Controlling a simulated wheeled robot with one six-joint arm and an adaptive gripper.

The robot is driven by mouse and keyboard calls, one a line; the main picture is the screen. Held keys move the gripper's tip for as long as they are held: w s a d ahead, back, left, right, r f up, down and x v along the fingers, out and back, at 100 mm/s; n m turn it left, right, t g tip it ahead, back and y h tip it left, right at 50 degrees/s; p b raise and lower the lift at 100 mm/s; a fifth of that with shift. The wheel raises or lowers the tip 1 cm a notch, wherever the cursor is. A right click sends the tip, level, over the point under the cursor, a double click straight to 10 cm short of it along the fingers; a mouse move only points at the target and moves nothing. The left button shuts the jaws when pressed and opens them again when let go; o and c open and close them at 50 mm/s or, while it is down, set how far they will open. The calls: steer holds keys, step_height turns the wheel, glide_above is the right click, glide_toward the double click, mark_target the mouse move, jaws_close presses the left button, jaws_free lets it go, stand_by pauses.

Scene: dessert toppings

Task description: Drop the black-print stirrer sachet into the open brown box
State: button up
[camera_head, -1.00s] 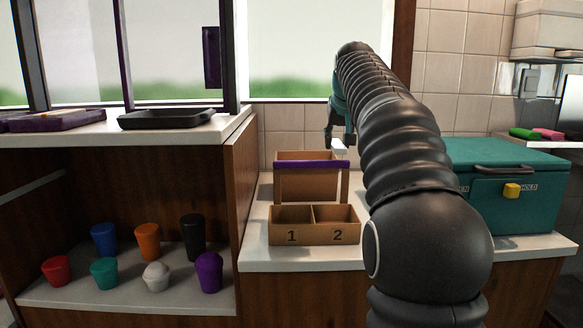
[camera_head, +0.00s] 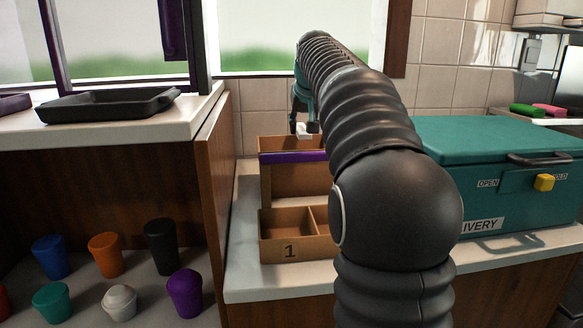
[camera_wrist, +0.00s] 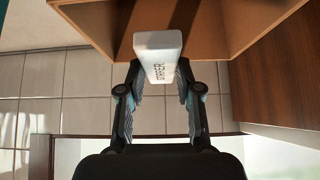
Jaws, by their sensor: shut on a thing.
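My gripper (camera_head: 305,124) is shut on the white stirrer sachet (camera_head: 308,129) with black print. In the wrist view the sachet (camera_wrist: 158,60) sits between the fingertips (camera_wrist: 157,78), and its black lettering faces the camera. The open brown box (camera_head: 282,182), with a purple strip along its front top edge, stands on the counter. In the head view the sachet overlaps the box's back upper edge. In the wrist view the box (camera_wrist: 215,22) lies close around and beyond the sachet. I cannot tell whether the sachet is below the rim. My arm hides the box's right side.
A teal delivery box (camera_head: 480,145) is at the right. Several coloured cups, including a purple one (camera_head: 185,290), stand on the low left shelf. A wooden side panel (camera_head: 215,190) rises left of the counter.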

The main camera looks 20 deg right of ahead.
steer(key=shift+f+b, duration=0.45)
steer(key=shift+f, duration=0.55)
steer(key=o, duration=0.8)
steer(key=v, duration=1.2)
steer(key=shift+a, duration=0.1)
steer(key=shift+s, duration=0.1)
